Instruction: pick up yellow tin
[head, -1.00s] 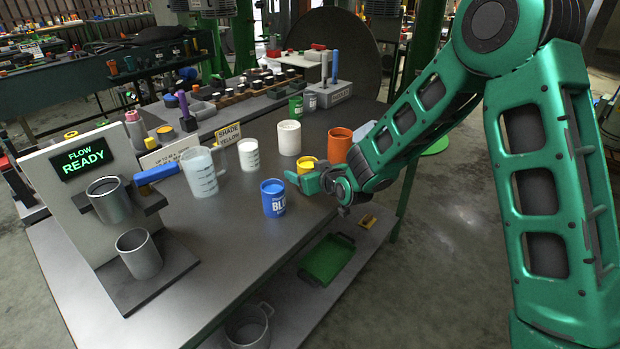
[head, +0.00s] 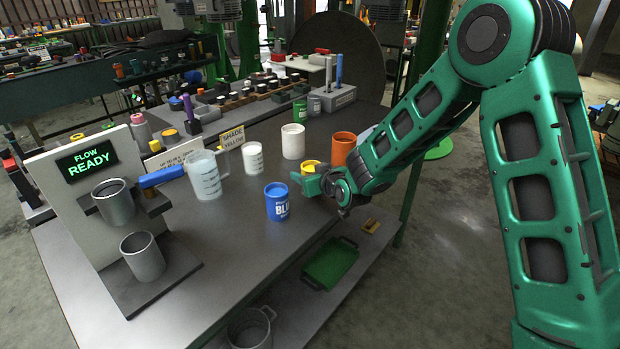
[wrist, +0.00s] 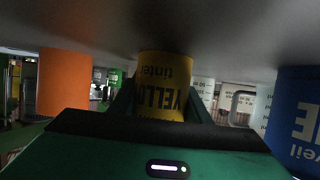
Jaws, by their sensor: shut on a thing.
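The yellow tin (head: 311,165) stands on the workbench between the blue tin and the orange tin. It is mostly hidden behind my gripper (head: 305,182) in the head view. In the wrist view the yellow tin (wrist: 165,85) fills the middle, with "YELLOW tinter" on its label upside down. My gripper (wrist: 163,108) is shut on it, with a dark finger along each side. I cannot tell whether the tin's base is touching the bench.
The blue tin (head: 277,202) is close on the left and the orange tin (head: 342,148) close on the right. A white tin (head: 293,141), a white cup (head: 252,158) and a clear measuring jug (head: 205,176) stand behind. The flow stand (head: 86,160) is at far left.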

